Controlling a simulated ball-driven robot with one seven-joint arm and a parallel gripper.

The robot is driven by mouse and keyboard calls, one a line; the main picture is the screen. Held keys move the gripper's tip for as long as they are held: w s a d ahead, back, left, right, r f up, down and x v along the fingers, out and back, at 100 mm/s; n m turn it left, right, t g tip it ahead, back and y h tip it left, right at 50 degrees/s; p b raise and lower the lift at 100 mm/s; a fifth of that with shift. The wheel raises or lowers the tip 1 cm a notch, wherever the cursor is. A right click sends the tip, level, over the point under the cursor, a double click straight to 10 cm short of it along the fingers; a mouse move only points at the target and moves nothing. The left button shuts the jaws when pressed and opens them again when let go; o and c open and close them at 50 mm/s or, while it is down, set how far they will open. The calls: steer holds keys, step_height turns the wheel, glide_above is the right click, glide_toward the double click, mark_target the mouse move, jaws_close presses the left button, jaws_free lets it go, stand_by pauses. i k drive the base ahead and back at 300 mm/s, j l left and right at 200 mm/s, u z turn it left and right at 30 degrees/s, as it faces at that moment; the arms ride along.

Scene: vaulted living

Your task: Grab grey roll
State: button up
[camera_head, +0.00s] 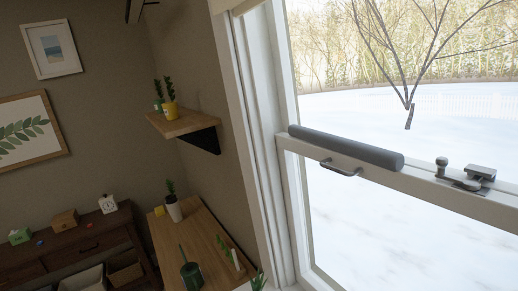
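A dark grey roll (345,148), a long smooth cylinder with a rounded end, lies along the top of the white window rail (440,190). It is on the right half of the camera view, and its right end appears nearer to me. A small dark handle (340,168) sits on the rail just below it. Nothing covers the roll from this side. My gripper is not visible in this view, so its opening and its place relative to the roll do not show.
A metal window latch (473,180) is right of the roll. A wooden table (207,232) with potted plants stands left of the window, below a wall shelf (183,124). A dark cabinet (75,250) with small items is at far left. Snow shows outside.

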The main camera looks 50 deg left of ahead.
mark_target(391, 161)
steer(key=u, duration=0.75)
steer(key=j+z, duration=0.35)
steer(key=j, duration=0.55)
steer(key=k+j+z, duration=0.1)
steer(key=j+z, duration=0.25)
steer(key=j, duration=0.55)
steer(key=i+j+z, duration=0.55)
steer(key=i+j, duration=0.2)
steer(key=i+j+z, duration=0.25)
steer(key=j, duration=0.35)
steer(key=i+j+z, duration=0.1)
steer(key=i+j, duration=0.3)
steer(key=i, duration=0.2)
